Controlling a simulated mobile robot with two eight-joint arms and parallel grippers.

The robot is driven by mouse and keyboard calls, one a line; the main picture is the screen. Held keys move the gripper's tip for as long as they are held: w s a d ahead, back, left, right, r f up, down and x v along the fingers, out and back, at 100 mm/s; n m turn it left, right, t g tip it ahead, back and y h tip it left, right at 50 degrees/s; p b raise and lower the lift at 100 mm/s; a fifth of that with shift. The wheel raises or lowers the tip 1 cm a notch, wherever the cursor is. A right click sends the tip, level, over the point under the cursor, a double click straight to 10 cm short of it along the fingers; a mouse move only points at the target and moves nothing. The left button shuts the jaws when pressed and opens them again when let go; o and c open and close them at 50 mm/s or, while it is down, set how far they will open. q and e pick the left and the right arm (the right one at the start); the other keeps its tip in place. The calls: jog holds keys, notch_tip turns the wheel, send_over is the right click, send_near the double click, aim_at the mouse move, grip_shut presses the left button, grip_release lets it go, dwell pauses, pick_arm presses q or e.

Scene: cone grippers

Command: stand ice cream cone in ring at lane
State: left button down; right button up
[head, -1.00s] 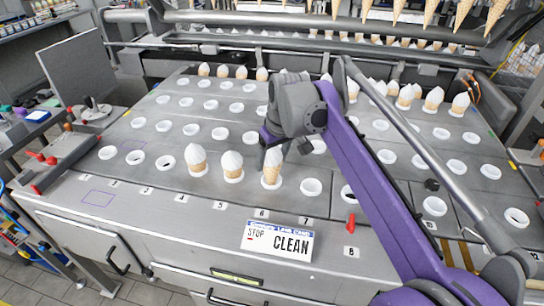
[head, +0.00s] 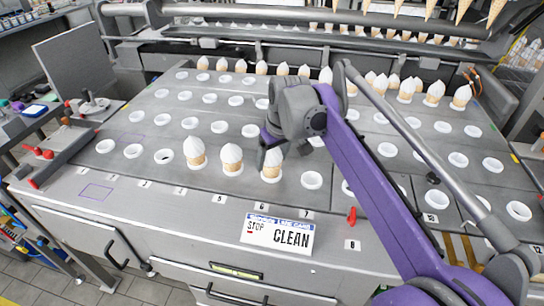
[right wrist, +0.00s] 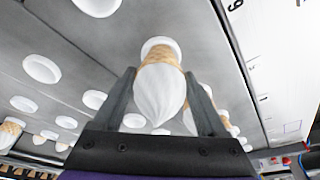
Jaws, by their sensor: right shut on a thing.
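My right gripper (head: 268,160) is shut on an ice cream cone (head: 272,168), a tan wafer with white swirled top. The cone is upright, with its lower end at a white ring (head: 271,180) in the front row, near the label 6. In the right wrist view the two fingers (right wrist: 160,76) sit on either side of the cone (right wrist: 160,95), and the ring (right wrist: 160,44) circles its lower end. I cannot tell whether the cone is fully seated. My left gripper is not in view.
Two cones stand in the rings just left, a near one (head: 231,158) and a farther one (head: 195,153). An empty ring (head: 312,180) lies to the right. More cones (head: 261,68) stand in the back row. A CLEAN sign (head: 279,234) is on the front edge.

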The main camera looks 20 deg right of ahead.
jog(key=shift+f, duration=0.35)
jog(key=o, duration=0.9)
jog(key=p+v, duration=0.2)
jog(key=v, duration=0.9)
jog(key=shift+f, duration=0.1)
